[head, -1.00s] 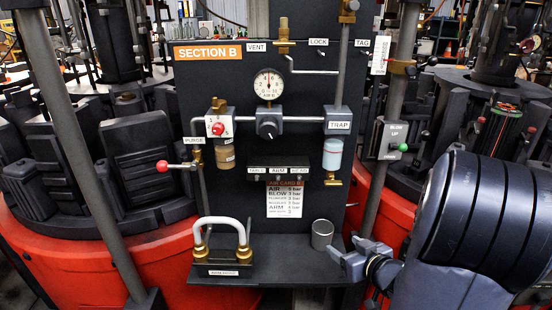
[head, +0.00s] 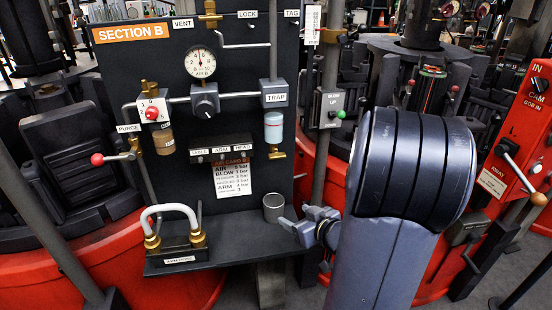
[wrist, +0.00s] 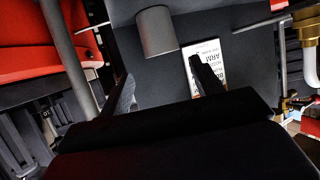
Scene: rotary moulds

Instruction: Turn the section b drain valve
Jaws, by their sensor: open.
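The section B panel (head: 120,75) stands at left centre in the head view, under an orange SECTION B label (head: 127,33). At its right side a bottle with a pale blue bowl (head: 273,127) hangs under the TRAP label (head: 276,98). A small brass drain valve (head: 276,153) sits at the bowl's bottom, its handle pointing right. My gripper (head: 298,219) is open and empty, below the valve and just right of a grey cup (head: 274,208). In the wrist view its two dark fingers (wrist: 165,82) are apart, with the cup (wrist: 157,32) beyond them. I cannot make out the valve there.
A shelf (head: 225,243) below the panel holds the cup and a white looped hose (head: 172,212) on brass fittings. A grey post with a BLOW UP box (head: 329,107) stands right of the valve. A red control box (head: 525,130) is at far right.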

